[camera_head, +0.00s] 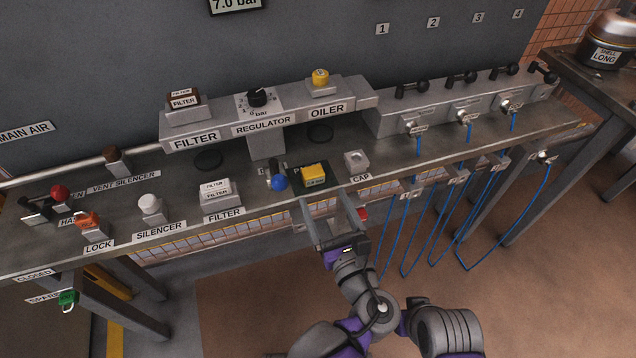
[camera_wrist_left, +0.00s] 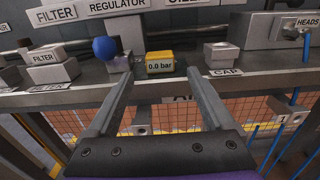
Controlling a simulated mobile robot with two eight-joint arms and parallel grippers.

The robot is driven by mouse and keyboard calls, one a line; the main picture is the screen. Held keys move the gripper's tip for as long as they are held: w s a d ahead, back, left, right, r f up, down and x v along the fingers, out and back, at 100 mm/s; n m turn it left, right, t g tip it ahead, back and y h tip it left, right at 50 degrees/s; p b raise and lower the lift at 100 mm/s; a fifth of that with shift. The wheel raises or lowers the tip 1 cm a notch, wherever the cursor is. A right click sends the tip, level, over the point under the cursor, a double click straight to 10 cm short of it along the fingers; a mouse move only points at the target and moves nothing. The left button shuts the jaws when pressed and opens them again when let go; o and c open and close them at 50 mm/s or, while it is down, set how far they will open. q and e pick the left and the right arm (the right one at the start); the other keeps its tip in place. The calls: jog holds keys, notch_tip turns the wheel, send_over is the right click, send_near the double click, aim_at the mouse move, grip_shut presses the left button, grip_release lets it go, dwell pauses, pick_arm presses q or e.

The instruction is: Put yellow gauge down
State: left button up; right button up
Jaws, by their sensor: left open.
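The yellow gauge (camera_head: 314,173) rests on a small dark mat (camera_head: 297,186) on the bench, between a blue ball-topped part and the cap block. In the left wrist view the gauge (camera_wrist_left: 160,63) reads "0.0 bar". My left gripper (camera_head: 323,206) is open and empty at the bench's front edge, just short of the gauge. In the left wrist view its two fingers (camera_wrist_left: 158,84) are spread, with the gauge centred beyond them and apart from both. My right gripper is not in view.
The blue ball-topped part (camera_head: 279,183) stands close left of the gauge, and the cap block (camera_head: 356,160) to its right. The filter, regulator and oiler unit (camera_head: 265,125) rises behind. Blue hoses (camera_head: 430,225) hang at the front right. Floor in front is clear.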

pick_arm(q)
jog(key=v, duration=0.6)
jog(key=a+f+n+g+y, duration=0.1)
jog(key=a+f+n+g, duration=0.35)
jog(key=a, duration=0.35)
jog(key=a+f+n+g, duration=0.3)
jog(key=a+f+n, duration=0.1)
jog(key=a+n, duration=0.25)
jog(key=s+a+f+n+g+h, duration=0.2)
jog(key=s+n, duration=0.3)
jog(key=n, duration=0.5)
jog(key=s+a+f+n+g+h, duration=0.3)
jog(key=s+a+n+h, duration=0.1)
jog(key=n, duration=0.7)
jog(key=s+a, duration=0.1)
jog(key=s, duration=0.1)
jog(key=shift+s+h+p, duration=0.3)
